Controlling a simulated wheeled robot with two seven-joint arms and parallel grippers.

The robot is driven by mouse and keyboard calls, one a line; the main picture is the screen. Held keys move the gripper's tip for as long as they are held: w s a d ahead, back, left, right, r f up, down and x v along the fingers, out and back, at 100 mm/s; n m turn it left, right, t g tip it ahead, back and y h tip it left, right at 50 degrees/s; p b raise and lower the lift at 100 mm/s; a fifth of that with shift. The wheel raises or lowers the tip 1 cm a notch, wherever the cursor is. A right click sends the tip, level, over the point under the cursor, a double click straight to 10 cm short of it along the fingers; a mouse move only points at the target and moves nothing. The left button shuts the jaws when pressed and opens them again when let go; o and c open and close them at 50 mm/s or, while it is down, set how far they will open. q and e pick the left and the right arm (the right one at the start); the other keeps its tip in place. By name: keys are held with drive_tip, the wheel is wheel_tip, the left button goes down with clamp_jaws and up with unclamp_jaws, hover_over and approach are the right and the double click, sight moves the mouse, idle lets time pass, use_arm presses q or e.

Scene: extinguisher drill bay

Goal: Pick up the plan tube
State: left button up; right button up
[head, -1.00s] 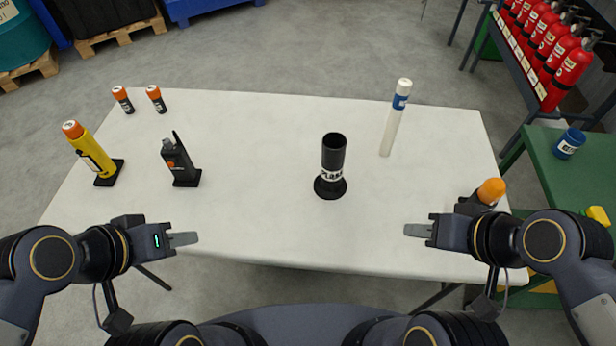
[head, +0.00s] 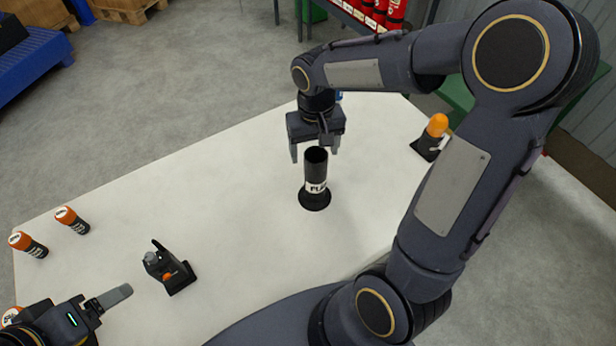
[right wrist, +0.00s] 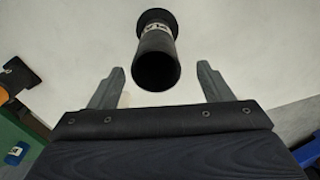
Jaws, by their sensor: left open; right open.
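The white tube with a blue band, seen in the earlier head view, is almost wholly hidden behind my right arm; only a small blue patch (head: 339,96), possibly its band, shows. A black open-topped cylinder (head: 316,172) with a white label starting "PLA" stands upright on a round base. My right gripper (head: 314,154) is open and empty, pointing down close to this cylinder's rim. In the right wrist view the cylinder's dark mouth (right wrist: 158,70) lies between the open fingers (right wrist: 161,72), without visible contact. My left gripper (head: 118,296) is open at the lower left, empty.
An orange-topped item (head: 436,130) stands at the table's right. The white table (head: 200,190) is clear left of the black cylinder.

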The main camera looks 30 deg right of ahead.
sight(315, 178)
drive_tip(key=shift+w+f, duration=0.15)
drive_tip(key=shift+f, duration=0.3)
drive_tip(key=f, duration=0.7)
drive_tip(key=shift+d, duration=0.25)
drive_tip(key=shift+c, duration=0.2)
drive_tip(key=c, duration=1.4)
drive_tip(key=shift+r, duration=0.1)
clamp_jaws()
drive_tip(key=shift+r, duration=0.1)
